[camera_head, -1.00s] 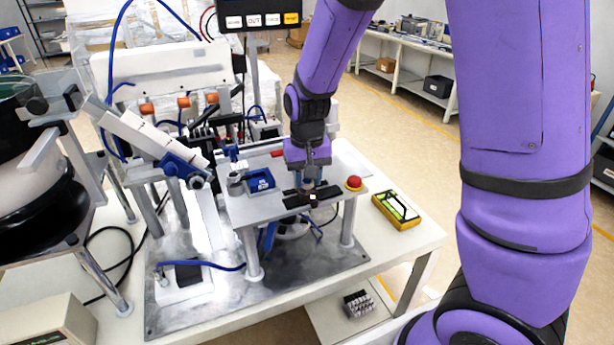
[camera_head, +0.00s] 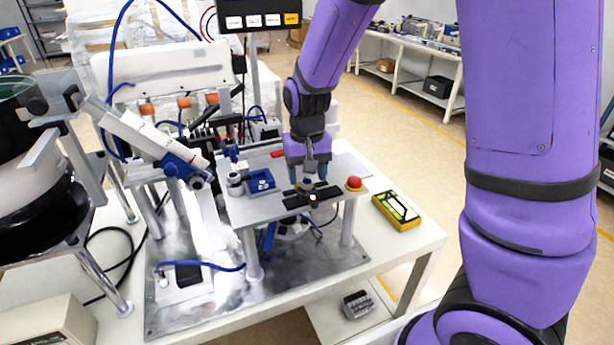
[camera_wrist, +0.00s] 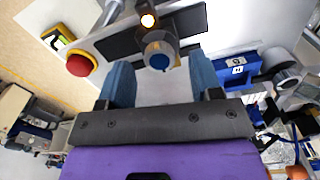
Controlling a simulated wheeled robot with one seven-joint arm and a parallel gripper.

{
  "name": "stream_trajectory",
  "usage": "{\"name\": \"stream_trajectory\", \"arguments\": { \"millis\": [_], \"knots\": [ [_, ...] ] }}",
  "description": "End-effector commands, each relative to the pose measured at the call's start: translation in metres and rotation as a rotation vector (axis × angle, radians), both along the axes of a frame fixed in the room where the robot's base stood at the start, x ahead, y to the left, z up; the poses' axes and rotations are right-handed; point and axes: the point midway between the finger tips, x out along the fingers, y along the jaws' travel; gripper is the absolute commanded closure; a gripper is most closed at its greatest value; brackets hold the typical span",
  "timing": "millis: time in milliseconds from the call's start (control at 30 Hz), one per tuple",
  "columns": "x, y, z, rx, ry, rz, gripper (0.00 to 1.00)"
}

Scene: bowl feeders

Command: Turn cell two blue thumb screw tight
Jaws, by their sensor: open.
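A short metal cylinder with a blue centre (camera_wrist: 160,60) stands by a black bar in the wrist view. It may be the blue thumb screw; no cell number is readable on it. In the head view the cylinder (camera_head: 305,186) is small, and its blue part cannot be told from my fingers. My gripper (camera_wrist: 160,74) is open, with one blue finger on each side of the cylinder in the picture. In the head view my gripper (camera_head: 308,177) points down over the black bar, and a gap shows between its fingers. Contact with the cylinder cannot be told.
A labelled blue block (camera_head: 260,181) and a grey round part (camera_head: 235,184) stand left of my gripper. A red button (camera_head: 354,183) is close on the right. A yellow device (camera_head: 397,211) lies on the white table (camera_head: 418,237). Feeder rails stand further left.

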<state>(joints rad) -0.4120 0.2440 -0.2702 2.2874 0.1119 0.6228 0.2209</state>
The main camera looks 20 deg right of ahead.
Motion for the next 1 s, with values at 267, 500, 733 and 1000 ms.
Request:
{"name": "stream_trajectory", "arguments": {
  "millis": [267, 500, 733, 1000],
  "knots": [
    [0.001, 0.000, 0.052, 0.001, -0.006, 0.002, 0.41],
    [0.001, 0.000, 0.086, 0.000, -0.005, 0.001, 0.41],
    [0.000, 0.000, 0.096, 0.000, -0.002, 0.001, 0.41],
    [0.000, 0.000, 0.096, 0.000, -0.002, 0.001, 0.41]
  ]
}}
